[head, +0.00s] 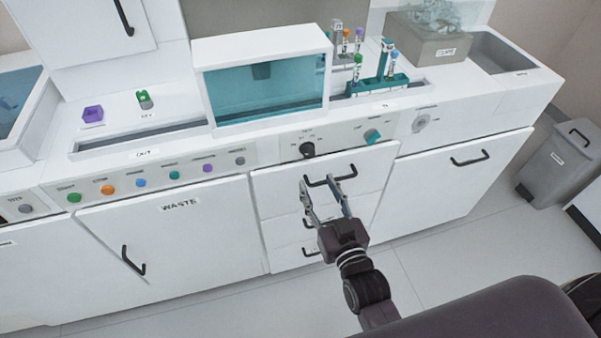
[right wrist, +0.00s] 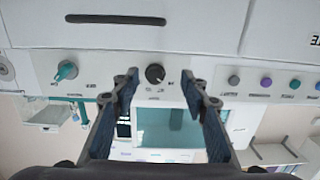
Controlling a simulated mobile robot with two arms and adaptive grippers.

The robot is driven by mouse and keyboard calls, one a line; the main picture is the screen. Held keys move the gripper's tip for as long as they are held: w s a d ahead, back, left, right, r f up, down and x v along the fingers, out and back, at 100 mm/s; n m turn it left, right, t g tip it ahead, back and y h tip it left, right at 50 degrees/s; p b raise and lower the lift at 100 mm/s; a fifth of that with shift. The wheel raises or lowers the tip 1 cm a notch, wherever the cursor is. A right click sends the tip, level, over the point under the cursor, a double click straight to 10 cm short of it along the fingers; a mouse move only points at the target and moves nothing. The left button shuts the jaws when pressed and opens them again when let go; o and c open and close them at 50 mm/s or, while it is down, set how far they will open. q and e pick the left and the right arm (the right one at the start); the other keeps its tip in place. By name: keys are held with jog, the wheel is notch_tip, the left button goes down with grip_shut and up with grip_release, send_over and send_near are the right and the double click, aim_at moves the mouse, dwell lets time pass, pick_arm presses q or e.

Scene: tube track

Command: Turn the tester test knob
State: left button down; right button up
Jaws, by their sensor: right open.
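A black round knob (head: 307,149) sits on the white front panel below the glass-fronted tester box (head: 265,88). Small marks surround the knob, too small to read surely. My right gripper (head: 323,188) is open and empty, in front of the drawers and below the knob in the head view. In the right wrist view, which looks upside down, the black knob (right wrist: 155,74) shows between the two open fingertips (right wrist: 160,82). The fingers seem apart from it. My left gripper is not in view.
A teal knob (head: 372,136) is right of the black one, and a row of coloured buttons (head: 140,182) lies left. A drawer handle (head: 331,176) juts out below the knob. A tube rack (head: 378,88) stands on the counter. A grey bin (head: 562,160) stands at right.

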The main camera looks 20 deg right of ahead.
aim_at(310, 155)
jog(key=shift+t+h, duration=0.3)
jog(key=w, duration=0.2)
jog(key=w+r, duration=0.1)
jog(key=w, duration=0.1)
jog(key=w+r, duration=0.1)
jog(key=w, duration=0.1)
jog(key=shift+w+d+r, duration=0.2)
jog(key=shift+w, duration=0.65)
grip_shut()
jog(key=shift+p, duration=0.3)
